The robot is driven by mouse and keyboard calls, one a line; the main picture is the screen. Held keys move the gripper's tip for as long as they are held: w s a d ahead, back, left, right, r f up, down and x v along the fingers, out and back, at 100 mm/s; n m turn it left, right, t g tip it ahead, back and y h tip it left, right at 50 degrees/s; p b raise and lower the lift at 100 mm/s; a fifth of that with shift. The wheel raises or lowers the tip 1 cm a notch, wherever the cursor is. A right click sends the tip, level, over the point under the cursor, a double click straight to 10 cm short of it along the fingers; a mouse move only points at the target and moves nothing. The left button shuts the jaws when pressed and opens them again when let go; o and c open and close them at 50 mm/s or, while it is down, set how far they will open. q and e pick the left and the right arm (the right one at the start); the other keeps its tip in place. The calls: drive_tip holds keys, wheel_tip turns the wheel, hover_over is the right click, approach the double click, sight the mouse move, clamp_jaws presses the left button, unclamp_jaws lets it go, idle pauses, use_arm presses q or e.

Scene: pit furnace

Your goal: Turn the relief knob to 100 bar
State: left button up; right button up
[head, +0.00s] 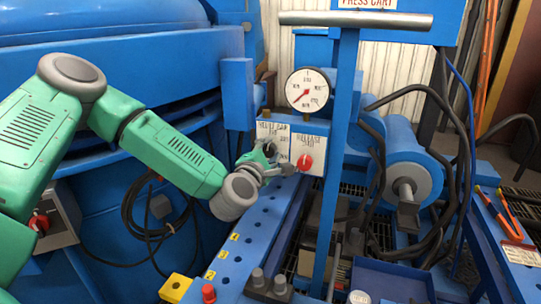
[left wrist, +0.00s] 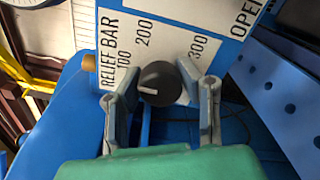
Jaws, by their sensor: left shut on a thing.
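The relief knob (left wrist: 157,88) is a round black knob with a white pointer line, on a white plate (left wrist: 175,28) marked RELIEF BAR, 100, 200 and 300. In the left wrist view its pointer aims left, a little below the 100 mark. My left gripper (left wrist: 160,74) has one finger on each side of the knob and is shut on it. In the head view my left gripper (head: 271,162) reaches the front of the valve panel and partly covers the knob. My right gripper is not in view.
A white dial gauge (head: 308,90) sits above the panel. A red knob (head: 305,162) is close right of my gripper. A blue upright post (head: 337,150) stands further right.

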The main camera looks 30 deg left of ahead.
use_arm(q)
drive_tip(key=shift+s+f+n, duration=0.15)
drive_tip(key=shift+f+n, duration=0.25)
drive_tip(key=shift+f, duration=0.1)
drive_tip(key=o, duration=1.1)
drive_tip(key=shift+o, duration=0.4)
drive_tip(key=shift+a+r, duration=0.1)
drive_tip(key=shift+r, duration=0.1)
drive_tip(key=shift+s, duration=0.2)
drive_tip(key=v, duration=1.1)
drive_tip(key=shift+s, duration=0.2)
drive_tip(key=shift+f, duration=0.1)
